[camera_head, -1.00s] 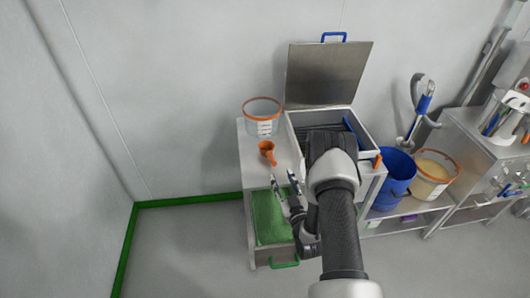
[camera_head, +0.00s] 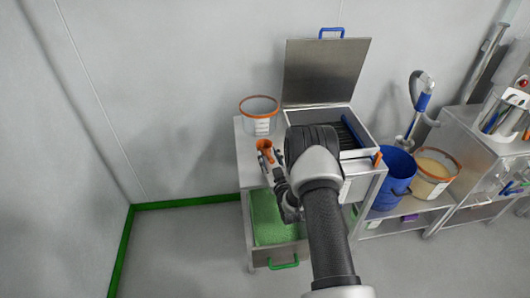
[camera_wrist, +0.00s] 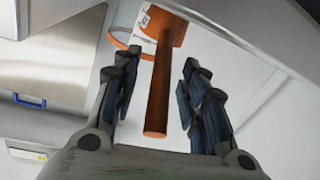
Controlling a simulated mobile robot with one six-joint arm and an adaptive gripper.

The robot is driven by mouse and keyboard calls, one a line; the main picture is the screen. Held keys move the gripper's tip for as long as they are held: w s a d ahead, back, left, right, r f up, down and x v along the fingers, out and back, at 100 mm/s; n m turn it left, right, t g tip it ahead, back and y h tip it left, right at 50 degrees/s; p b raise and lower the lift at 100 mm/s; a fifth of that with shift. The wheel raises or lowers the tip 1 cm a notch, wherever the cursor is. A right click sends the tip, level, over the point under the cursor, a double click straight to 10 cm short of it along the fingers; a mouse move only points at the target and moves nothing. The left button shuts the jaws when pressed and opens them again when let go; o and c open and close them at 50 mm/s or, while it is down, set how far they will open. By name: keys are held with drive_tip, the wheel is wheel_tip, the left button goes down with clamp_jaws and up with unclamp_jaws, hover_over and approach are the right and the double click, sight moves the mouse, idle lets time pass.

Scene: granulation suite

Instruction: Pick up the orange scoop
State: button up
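The orange scoop (camera_head: 265,147) lies on the left part of the steel table (camera_head: 246,172), in front of the clear tub. In the wrist view the scoop's handle (camera_wrist: 158,90) points down between the two fingers, with its bowl at the top. My gripper (camera_wrist: 157,97) is open, with a finger on each side of the handle and visible gaps on both sides. In the head view my gripper (camera_head: 271,166) is at the scoop's near end and partly hides it. Whether the fingers are at the handle's height is hard to tell.
A clear tub with an orange rim (camera_head: 259,117) stands behind the scoop. A steel box with its lid raised (camera_head: 325,72) is to the right. A blue bucket (camera_head: 396,172) and a tub of pale powder (camera_head: 431,176) stand further right. An open drawer with green contents (camera_head: 268,215) is below.

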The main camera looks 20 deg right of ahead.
clamp_jaws()
idle(0.5)
